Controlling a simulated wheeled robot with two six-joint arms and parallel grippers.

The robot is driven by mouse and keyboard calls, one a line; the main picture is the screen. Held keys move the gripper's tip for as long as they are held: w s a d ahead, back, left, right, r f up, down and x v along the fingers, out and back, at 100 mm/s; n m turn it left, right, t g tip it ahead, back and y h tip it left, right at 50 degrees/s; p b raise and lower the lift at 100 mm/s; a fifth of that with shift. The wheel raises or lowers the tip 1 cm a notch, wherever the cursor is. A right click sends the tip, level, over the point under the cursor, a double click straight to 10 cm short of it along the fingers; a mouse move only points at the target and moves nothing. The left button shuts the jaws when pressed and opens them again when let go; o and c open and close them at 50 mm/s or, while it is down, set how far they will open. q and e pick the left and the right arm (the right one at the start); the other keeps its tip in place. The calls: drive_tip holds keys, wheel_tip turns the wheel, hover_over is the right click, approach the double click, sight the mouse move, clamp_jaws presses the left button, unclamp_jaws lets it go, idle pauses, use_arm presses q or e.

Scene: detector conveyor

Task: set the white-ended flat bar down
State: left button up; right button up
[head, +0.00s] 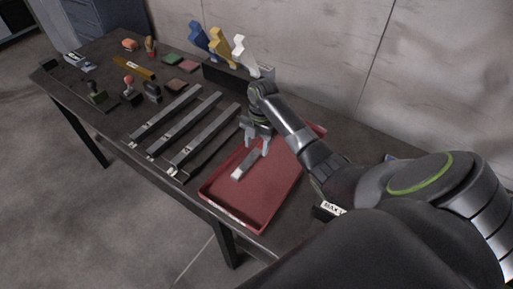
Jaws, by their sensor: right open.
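The white-ended flat bar (245,164) lies in the red tray (269,199), towards the tray's left side. My right gripper (258,148) is over the bar's far end with its fingers apart. Its fingertips hide part of that end, and I cannot tell whether they touch the bar. My left gripper is not in view.
Several dark bars or rails (185,124) lie side by side left of the tray. A black holder (232,82) with blue, yellow and white upright pieces stands behind. Stamps and small blocks (174,59) lie at the table's far left. The tray's near part is clear.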

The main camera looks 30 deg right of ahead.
sight(259, 149)
wheel_tip(259, 149, up, 10)
drive_tip(key=d+p, duration=0.1)
drive_tip(key=p, duration=0.2)
drive_tip(key=shift+w+d+p, duration=0.2)
drive_tip(key=shift+w+p, duration=0.1)
drive_tip(key=shift+p, duration=0.05)
idle(0.3)
